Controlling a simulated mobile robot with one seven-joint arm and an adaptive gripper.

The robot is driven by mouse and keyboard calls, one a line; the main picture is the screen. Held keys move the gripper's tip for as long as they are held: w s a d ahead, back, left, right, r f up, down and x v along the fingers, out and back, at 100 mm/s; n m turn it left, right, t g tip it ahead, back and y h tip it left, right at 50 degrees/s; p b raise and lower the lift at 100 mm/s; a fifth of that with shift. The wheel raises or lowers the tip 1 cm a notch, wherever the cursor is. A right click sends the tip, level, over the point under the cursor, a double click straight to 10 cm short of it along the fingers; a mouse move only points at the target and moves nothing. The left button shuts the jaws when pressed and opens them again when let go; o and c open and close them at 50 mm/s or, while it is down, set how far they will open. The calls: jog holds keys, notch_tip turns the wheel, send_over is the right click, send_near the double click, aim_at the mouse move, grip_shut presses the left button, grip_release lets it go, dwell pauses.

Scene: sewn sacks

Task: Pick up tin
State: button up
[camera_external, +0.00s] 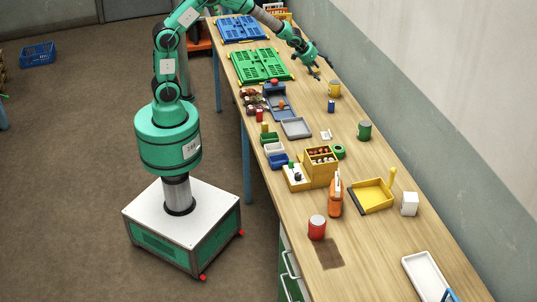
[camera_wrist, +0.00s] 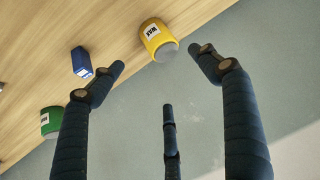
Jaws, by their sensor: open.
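Several tins stand on the long wooden bench. A yellow tin (camera_external: 334,89) stands near the wall side; it shows with a white label at the top of the wrist view (camera_wrist: 157,40). A green tin (camera_external: 364,130) is farther along the bench and shows at the left edge of the wrist view (camera_wrist: 51,122). A red tin (camera_external: 317,227) stands near the front. My gripper (camera_external: 322,72) is open and empty, above the bench beside the yellow tin. In the wrist view its fingers (camera_wrist: 157,60) are spread, with the yellow tin beyond the tips.
A small blue container (camera_external: 331,106) stands close to the yellow tin and shows in the wrist view (camera_wrist: 82,62). Blue (camera_external: 241,28) and green (camera_external: 261,66) crates lie flat behind. A grey tray (camera_external: 296,128) and a yellow dustpan (camera_external: 371,196) are on the bench. The wall borders the right side.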

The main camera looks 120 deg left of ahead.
aim_at(333, 82)
jog(key=shift+s+a+f, duration=0.2)
jog(key=shift+a+f, duration=0.1)
jog(key=shift+a, duration=0.25)
jog(key=shift+b+x, duration=0.65)
jog(key=shift+x, duration=3.65)
jog(key=shift+w, duration=0.1)
jog(key=shift+b+x, duration=0.6)
jog(key=shift+x, duration=1.95)
jog(key=shift+d, duration=0.1)
jog(key=c, duration=1.5)
